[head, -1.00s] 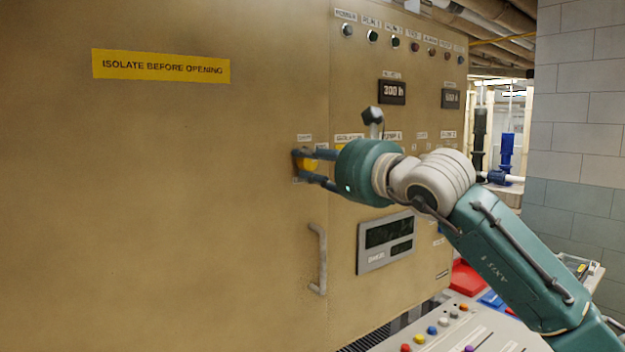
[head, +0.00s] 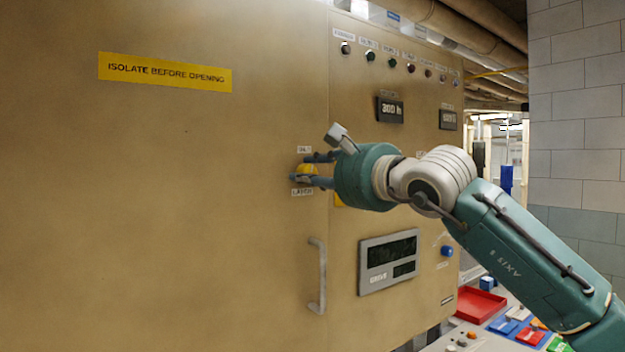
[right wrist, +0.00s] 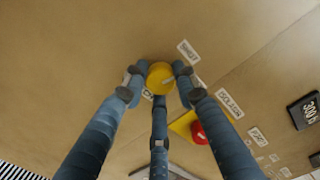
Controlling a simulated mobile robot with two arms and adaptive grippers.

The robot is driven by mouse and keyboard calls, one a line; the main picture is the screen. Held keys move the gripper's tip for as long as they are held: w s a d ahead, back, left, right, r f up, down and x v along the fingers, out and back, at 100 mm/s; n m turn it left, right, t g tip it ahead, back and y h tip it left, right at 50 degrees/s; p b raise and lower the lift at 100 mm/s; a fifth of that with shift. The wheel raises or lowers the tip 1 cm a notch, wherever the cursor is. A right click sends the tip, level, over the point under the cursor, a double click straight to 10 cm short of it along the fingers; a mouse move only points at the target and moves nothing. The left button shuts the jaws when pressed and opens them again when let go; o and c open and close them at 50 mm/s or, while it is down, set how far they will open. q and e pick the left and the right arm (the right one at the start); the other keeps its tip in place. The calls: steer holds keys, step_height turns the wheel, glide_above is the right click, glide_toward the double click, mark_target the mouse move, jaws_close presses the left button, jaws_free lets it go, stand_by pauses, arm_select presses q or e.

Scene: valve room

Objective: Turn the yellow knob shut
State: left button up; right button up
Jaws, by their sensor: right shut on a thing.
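The yellow knob (head: 307,172) sits on the tan cabinet front, with a small label above it and another below. In the right wrist view the knob (right wrist: 160,76) is a round yellow disc between the fingertips. My right gripper (head: 303,169) is shut on it, with a finger on either side and a third below in the right wrist view (right wrist: 160,84). The fingers cover part of the knob in the head view. My left gripper is in neither view.
A red knob (right wrist: 198,132) on a yellow plate is close beside the gripper. A vertical handle (head: 319,276) is below the knob, and a grey display panel (head: 373,277) is to its right. A red tray (head: 480,304) lies at lower right.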

steer(key=shift+s+r+n, duration=0.1)
steer(key=shift+r+n, duration=0.05)
steer(key=shift+n, duration=0.65)
steer(key=shift+r+n, duration=0.1)
steer(key=shift+n, duration=0.7)
steer(key=shift+a+f, duration=0.1)
steer(key=o, duration=1.1)
steer(key=shift+o, duration=0.2)
steer(key=shift+s+a, duration=0.1)
steer(key=shift+f, duration=0.1)
steer(key=v, duration=1.2)
